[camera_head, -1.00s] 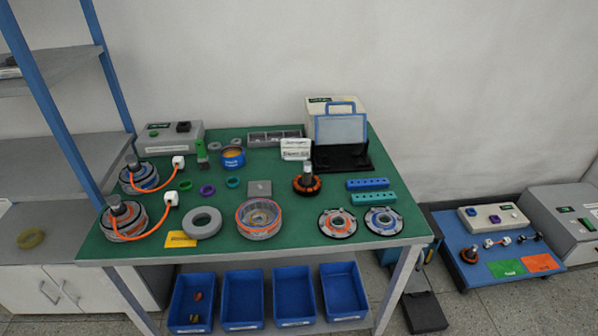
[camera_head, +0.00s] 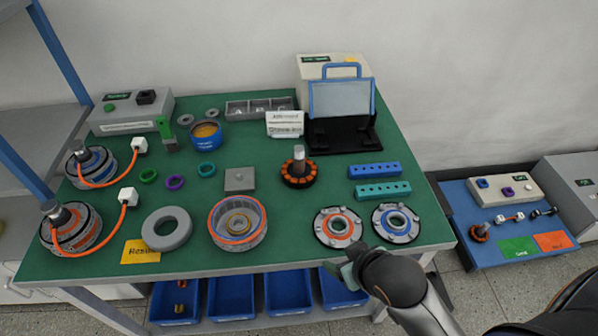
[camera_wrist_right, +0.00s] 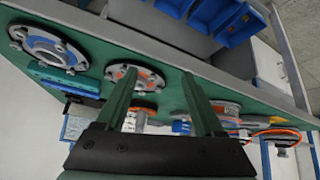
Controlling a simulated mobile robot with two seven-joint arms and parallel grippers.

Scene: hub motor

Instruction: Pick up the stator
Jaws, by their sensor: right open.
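The stator (camera_head: 298,173), a ring of orange-copper windings with a grey upright shaft, stands on the green table top behind the two round covers. In the right wrist view an orange and dark ring, probably the stator (camera_wrist_right: 145,104), shows partly between my fingers, beyond the table's front edge. My right gripper (camera_head: 350,270) is at the front edge of the table, in front of the orange-ringed cover and well short of the stator. Its two green fingers (camera_wrist_right: 158,80) are apart with nothing held. My left gripper is not in view.
Blue and teal hole blocks (camera_head: 383,190) lie to the stator's right. A grey plate (camera_head: 240,180) and an open housing (camera_head: 238,222) are to its left.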

